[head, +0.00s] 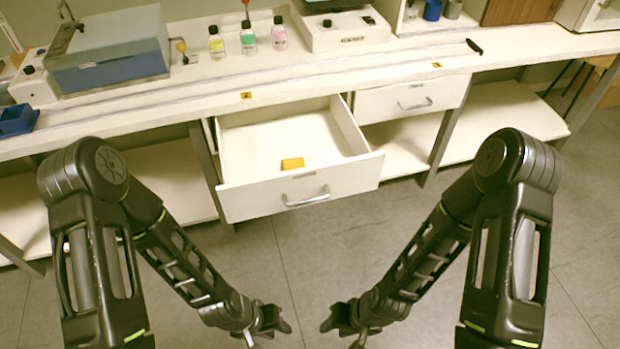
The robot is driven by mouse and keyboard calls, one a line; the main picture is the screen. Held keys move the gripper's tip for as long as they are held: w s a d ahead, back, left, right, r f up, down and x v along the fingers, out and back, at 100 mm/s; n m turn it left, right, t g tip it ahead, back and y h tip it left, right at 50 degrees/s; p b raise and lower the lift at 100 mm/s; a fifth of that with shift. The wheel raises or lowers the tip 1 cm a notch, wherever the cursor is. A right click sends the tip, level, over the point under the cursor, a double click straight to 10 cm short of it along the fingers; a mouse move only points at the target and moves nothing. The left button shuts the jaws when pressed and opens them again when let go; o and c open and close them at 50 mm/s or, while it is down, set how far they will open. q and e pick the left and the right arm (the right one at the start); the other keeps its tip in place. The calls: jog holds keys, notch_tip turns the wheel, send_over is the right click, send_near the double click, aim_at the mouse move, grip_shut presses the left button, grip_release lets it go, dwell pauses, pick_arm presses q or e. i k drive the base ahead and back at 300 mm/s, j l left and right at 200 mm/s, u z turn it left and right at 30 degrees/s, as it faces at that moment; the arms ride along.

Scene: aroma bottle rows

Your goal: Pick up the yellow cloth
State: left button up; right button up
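The yellow cloth (292,163) is a small folded-looking yellow piece. It lies inside the open white drawer (325,187), on its floor close behind the front panel. My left gripper (268,337) is low in front of the drawer, at the bottom of the view, and looks open and empty. My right gripper (341,337) is beside it to the right, also low, and looks open and empty. Both grippers are well apart from the cloth.
The drawer handle (306,198) faces me. A second drawer (411,98) to the right is shut. On the bench stand yellow, green and pink bottles (248,38), a blue-grey box (110,55) and a white device (340,27). The floor in front is clear.

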aim_at(288, 164)
jog(key=u, duration=1.15)
jog(key=z, duration=1.1)
jog(key=i+j, duration=0.1)
jog(key=j, duration=0.45)
jog(key=i+j+z, duration=0.1)
jog(key=j, duration=1.05)
jog(key=i+z, duration=0.05)
jog(key=i, duration=0.05)
